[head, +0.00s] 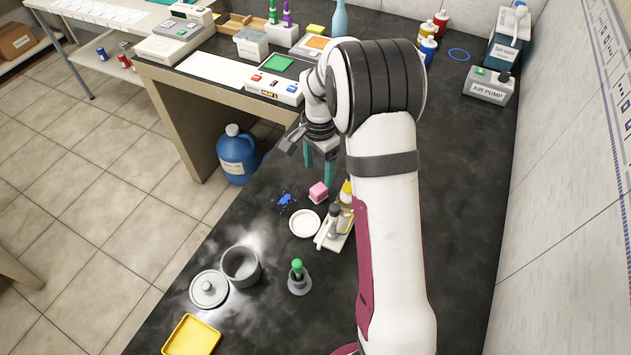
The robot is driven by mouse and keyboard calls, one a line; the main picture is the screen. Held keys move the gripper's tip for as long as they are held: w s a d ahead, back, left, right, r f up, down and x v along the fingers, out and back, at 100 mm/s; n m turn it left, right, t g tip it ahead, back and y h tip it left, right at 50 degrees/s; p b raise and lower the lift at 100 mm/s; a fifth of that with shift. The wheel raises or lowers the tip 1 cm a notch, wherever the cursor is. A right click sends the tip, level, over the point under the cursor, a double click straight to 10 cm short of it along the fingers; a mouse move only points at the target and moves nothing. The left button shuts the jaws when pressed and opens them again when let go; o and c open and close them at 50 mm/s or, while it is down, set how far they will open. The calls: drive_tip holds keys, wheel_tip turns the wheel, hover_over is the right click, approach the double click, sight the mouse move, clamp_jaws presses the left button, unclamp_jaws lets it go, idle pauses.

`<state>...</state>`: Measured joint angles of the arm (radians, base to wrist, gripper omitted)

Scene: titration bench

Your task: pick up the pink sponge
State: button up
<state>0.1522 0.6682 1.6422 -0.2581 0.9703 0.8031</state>
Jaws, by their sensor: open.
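The pink sponge (318,193) is a small pink block on the dark bench top, near the middle of the head view. It sits just behind a white dish and beside a white tray of bottles. My gripper (331,183) has teal fingers that point down and stand apart. It is open above and slightly behind the sponge, with nothing seen between the fingers. The height gap between the fingertips and the sponge is hard to tell. My arm hides part of the bench to the right.

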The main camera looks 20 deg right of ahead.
sight(320, 187)
wheel_tip(320, 187, down, 8)
drive_tip(key=shift+d+r, duration=0.1)
drive_tip(key=shift+d, duration=0.05)
clamp_jaws()
idle(0.3)
